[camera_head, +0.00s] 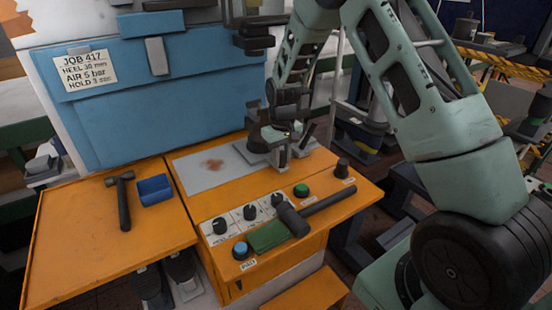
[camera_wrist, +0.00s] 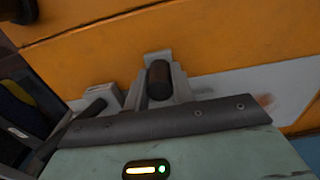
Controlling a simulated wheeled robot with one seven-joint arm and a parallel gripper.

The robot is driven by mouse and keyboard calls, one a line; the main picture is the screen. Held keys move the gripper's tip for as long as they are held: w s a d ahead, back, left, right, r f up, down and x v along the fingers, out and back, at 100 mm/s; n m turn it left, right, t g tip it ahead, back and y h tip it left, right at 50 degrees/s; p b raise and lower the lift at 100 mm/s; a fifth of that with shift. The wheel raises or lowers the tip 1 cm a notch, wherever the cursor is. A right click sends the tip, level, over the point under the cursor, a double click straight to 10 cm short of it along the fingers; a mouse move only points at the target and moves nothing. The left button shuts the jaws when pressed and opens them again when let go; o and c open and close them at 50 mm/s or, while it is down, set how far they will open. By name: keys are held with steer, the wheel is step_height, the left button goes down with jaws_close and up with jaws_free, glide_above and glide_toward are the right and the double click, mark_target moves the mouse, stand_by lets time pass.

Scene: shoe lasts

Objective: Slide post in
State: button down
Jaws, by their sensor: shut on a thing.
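My gripper (camera_head: 278,140) is low over the back right of the orange machine table. In the wrist view a dark, rounded cylindrical piece (camera_wrist: 158,80), which looks like the post, sits between light grey upright parts in front of my gripper. My gripper is shut on it, though the dark wrist edge hides part of the grip. A light grey block (camera_head: 302,148) with a dark lever stands just right of my gripper; it also shows at left in the wrist view (camera_wrist: 105,95). I cannot tell how far the post sits in any holder.
A grey plate (camera_head: 207,170) with a brown stain lies left of my gripper. Knobs, a green button (camera_head: 301,190), a green pad (camera_head: 267,236) and a dark hammer (camera_head: 315,205) occupy the front. Another hammer (camera_head: 123,202) and a blue tray (camera_head: 154,189) lie left. The blue machine body (camera_head: 180,100) rises behind.

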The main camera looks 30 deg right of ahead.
steer(key=shift+w+d+r, duration=0.1)
steer(key=shift+d, duration=0.25)
steer(key=c, duration=1.2)
jaws_free()
steer(key=shift+d, duration=0.1)
steer(key=shift+a, duration=0.25)
